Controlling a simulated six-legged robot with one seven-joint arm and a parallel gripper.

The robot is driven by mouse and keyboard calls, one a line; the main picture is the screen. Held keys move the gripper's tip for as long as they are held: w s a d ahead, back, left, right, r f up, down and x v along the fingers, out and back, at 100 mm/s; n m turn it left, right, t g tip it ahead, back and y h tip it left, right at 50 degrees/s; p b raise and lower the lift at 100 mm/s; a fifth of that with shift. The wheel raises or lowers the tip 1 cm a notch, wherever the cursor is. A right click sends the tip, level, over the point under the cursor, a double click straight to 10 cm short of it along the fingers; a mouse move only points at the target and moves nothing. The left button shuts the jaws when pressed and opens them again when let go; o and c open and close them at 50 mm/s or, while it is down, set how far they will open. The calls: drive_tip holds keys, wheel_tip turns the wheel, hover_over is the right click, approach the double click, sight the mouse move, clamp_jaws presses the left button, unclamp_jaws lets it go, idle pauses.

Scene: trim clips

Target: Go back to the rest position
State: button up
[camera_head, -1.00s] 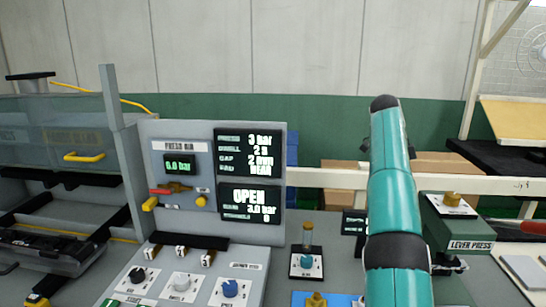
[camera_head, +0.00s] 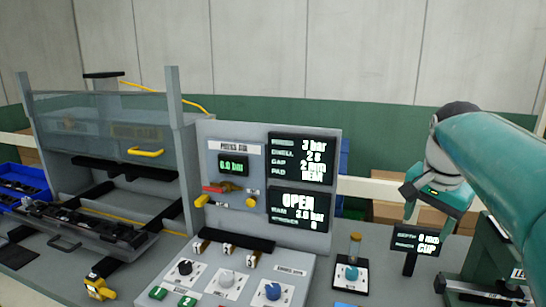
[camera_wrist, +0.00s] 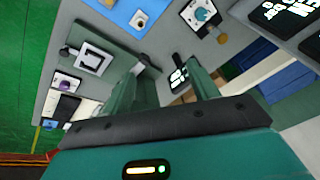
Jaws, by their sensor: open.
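My gripper (camera_head: 424,208) is at the right in the head view, held above the right part of the bench with its fingers pointing down. It is open, with nothing visible between its fingers. In the wrist view the two green fingers of my gripper (camera_wrist: 172,95) stand apart, with the grey bench surface beyond them. A small dark display (camera_head: 415,240) stands just below my gripper in the head view, apart from it as far as I can see.
The press panel (camera_head: 258,150) reads OPEN. The clear guard (camera_head: 100,130) with a yellow handle stands at left above a black tray (camera_head: 80,228). Control knobs (camera_head: 228,281) are in front. A blue bin (camera_head: 20,186) is at far left. A green lever press (camera_head: 495,250) is partly hidden at right.

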drive_tip(key=s+a+f+n+t+y, duration=0.1)
drive_tip(key=s+a+f+n+t, duration=0.1)
drive_tip(key=s+a+f+n, duration=0.8)
drive_tip(key=s+a+f, duration=0.4)
drive_tip(key=s, duration=0.3)
drive_tip(key=shift+a+f+n+t, duration=0.15)
drive_tip(key=shift+a+n+t, duration=0.05)
drive_tip(key=shift+n+t, duration=0.1)
